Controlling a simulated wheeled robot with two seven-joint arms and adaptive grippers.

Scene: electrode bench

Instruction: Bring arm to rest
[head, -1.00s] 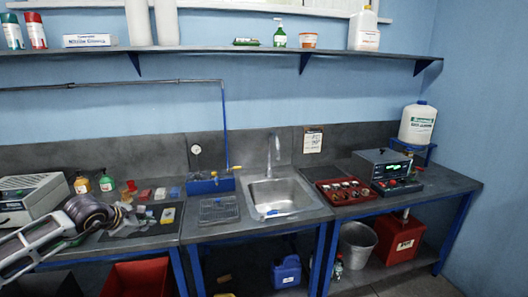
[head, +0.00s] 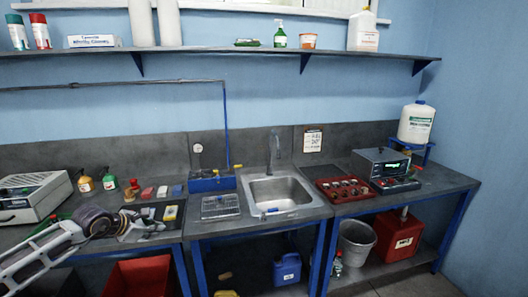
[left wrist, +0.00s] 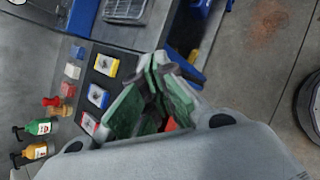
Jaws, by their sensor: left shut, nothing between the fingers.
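My left arm comes in from the lower left in the head view. Its gripper (head: 153,226) is shut and empty, above the front part of the left bench by the dark mat (head: 137,235). My right gripper is in neither view.
A steel sink (head: 281,193) is in the middle bench, with a blue rack (head: 211,183) to its left. A red tray (head: 343,190) and a power supply stand on the right bench. Two pump bottles (head: 86,184) stand behind the gripper. A red bin (head: 143,277) is underneath.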

